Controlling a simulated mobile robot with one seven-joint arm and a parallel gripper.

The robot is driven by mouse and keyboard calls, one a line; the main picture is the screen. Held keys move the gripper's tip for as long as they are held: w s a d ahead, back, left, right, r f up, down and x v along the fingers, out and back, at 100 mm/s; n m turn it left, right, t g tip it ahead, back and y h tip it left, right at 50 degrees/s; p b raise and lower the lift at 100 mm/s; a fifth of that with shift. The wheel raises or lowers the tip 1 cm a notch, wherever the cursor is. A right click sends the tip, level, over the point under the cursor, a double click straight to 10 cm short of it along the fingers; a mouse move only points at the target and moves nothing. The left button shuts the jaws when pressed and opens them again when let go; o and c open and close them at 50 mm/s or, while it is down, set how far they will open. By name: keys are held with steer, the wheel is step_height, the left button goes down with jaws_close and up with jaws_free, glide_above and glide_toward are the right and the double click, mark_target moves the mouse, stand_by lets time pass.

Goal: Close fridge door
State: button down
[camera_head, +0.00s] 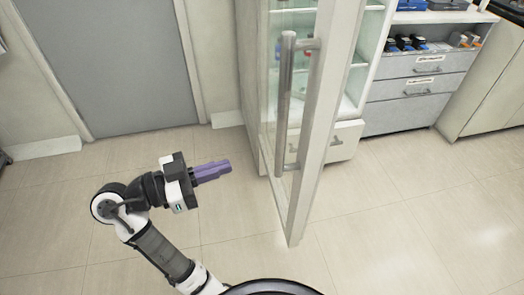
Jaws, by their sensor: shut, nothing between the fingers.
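The fridge (262,90) is a white upright cabinet with shelves inside, just right of the middle of the head view. Its door (312,135) is a glass panel in a pale frame. It stands wide open and swings out toward me. A long vertical metal handle (285,100) is on the door's left face. My gripper (228,166), with purple fingers, is shut and empty. It is left of the door, lower than most of the handle in the picture, and apart from both. The door's frame hides part of the fridge's inside.
A grey door (110,65) is in the wall at the back left. Grey drawers (410,90) with small items above them stand right of the fridge, beside a pale cabinet (490,90). The tiled floor (410,220) is clear on both sides of the fridge door.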

steer(key=p+x, duration=0.2)
steer(key=x, duration=0.8)
steer(key=shift+d, duration=0.1)
